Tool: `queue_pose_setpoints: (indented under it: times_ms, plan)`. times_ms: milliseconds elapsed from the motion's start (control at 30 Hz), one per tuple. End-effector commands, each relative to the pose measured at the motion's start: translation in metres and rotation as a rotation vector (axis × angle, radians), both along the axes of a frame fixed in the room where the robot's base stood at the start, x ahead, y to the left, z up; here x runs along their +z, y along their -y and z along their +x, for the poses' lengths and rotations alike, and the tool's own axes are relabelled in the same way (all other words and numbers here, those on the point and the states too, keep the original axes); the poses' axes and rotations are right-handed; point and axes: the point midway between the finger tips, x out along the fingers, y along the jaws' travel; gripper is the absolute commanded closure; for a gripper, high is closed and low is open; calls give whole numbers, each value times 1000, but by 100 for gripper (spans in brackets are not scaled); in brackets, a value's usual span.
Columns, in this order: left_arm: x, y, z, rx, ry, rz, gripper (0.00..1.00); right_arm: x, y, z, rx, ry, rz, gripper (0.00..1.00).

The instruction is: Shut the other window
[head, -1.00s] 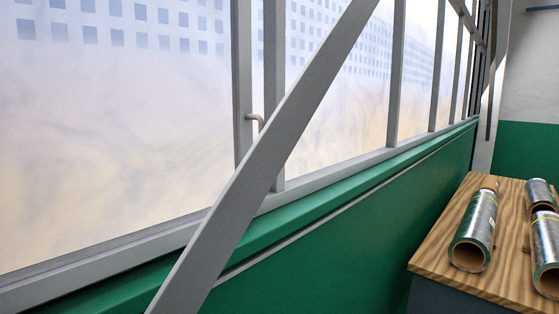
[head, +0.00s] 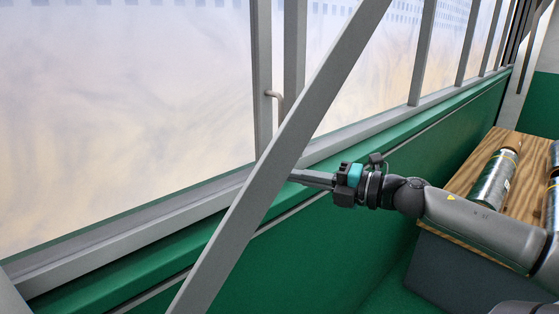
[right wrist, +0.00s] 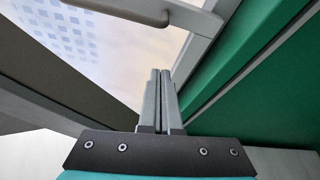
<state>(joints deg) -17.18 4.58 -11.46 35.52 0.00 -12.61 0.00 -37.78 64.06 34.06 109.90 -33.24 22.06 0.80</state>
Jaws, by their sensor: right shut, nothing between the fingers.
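The window (head: 130,110) fills the left of the head view, with frosted panes in grey frames. Its upright frame (head: 262,75) carries a small pale handle (head: 275,97). My right gripper (head: 292,176) comes in from the right, below the handle by the sill. Its two fingers (right wrist: 160,74) are shut together with nothing between them, apart from the handle. The diagonal brace hides or borders the fingertips in the head view. My left gripper is not in view.
A grey diagonal brace (head: 250,190) crosses in front of the window and shows dark in the right wrist view (right wrist: 60,75). The green wall (head: 320,255) runs below the sill.

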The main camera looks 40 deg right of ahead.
Motion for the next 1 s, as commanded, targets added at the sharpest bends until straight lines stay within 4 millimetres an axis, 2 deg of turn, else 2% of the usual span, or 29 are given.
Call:
queue_pose_setpoints:
  times_ms: [300, 567, 1000]
  plan:
    - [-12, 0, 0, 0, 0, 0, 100, -2, -15, 32, 0, 3, -1, 100]
    - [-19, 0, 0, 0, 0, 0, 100, -3, -22, 49, -3, 2, -1, 100]
    - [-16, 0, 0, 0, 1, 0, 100, -3, -31, 68, -4, 4, 1, 100]
